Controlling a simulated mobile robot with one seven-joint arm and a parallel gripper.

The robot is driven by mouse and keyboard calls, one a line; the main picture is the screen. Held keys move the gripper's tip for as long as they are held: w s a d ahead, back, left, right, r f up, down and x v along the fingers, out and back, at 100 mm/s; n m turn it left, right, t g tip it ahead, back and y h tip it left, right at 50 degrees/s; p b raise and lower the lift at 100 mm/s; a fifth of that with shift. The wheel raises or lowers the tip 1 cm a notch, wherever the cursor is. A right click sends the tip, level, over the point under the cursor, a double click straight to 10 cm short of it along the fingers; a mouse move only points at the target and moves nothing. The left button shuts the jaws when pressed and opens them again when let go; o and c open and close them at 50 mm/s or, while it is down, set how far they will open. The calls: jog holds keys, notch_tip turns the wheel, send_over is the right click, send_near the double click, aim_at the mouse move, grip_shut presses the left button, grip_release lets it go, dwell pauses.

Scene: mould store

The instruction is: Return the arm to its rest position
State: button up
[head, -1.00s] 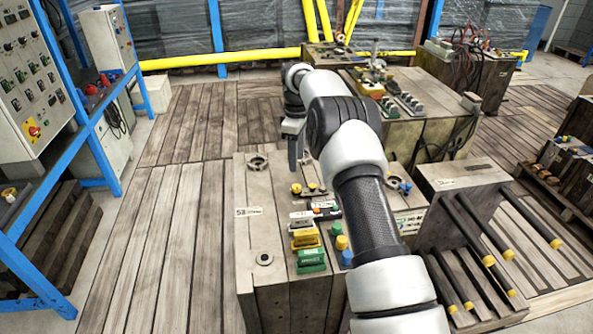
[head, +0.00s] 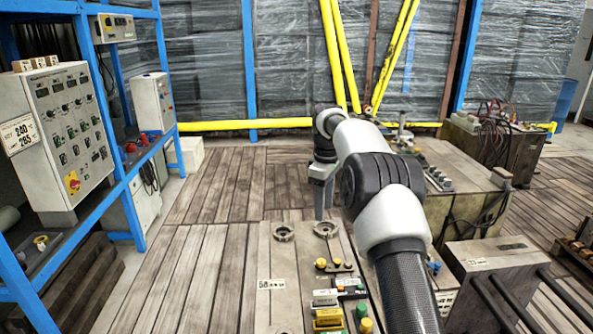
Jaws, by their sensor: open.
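My arm reaches forward from the lower right of the head view, over the near mould block (head: 262,262). Its elbow and forearm are raised, and the wrist bends down at the far end. My gripper (head: 319,208) points down near the block's far edge, above and behind two metal rings (head: 284,232). It is open, and I see nothing held in it. Only part of its fingers shows. The forearm covers part of the block's right side.
Coloured connectors (head: 328,320) sit on the near block. A blue rack (head: 165,85) with a control panel (head: 70,140) stands at left. Another large mould (head: 460,185) lies beyond the arm at right. Yellow pipes (head: 250,125) run along the back. The plank floor (head: 190,260) at left is clear.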

jog(key=s+r+m+t, duration=0.3)
jog(key=s+r+m, duration=0.3)
jog(key=s+r, duration=1.35)
jog(key=s+f+m+t, duration=0.1)
jog(key=s+f+m, duration=0.2)
jog(key=s, duration=0.9)
jog(key=s+f+m+t, duration=0.1)
jog(key=s+f+m, duration=0.25)
jog(key=s, duration=0.85)
notch_tip(320, 180, up, 14)
jog(key=p, duration=1.4)
jog(key=shift+w+n, duration=0.35)
jog(key=shift+w, duration=0.05)
jog(key=shift+d+f, duration=0.1)
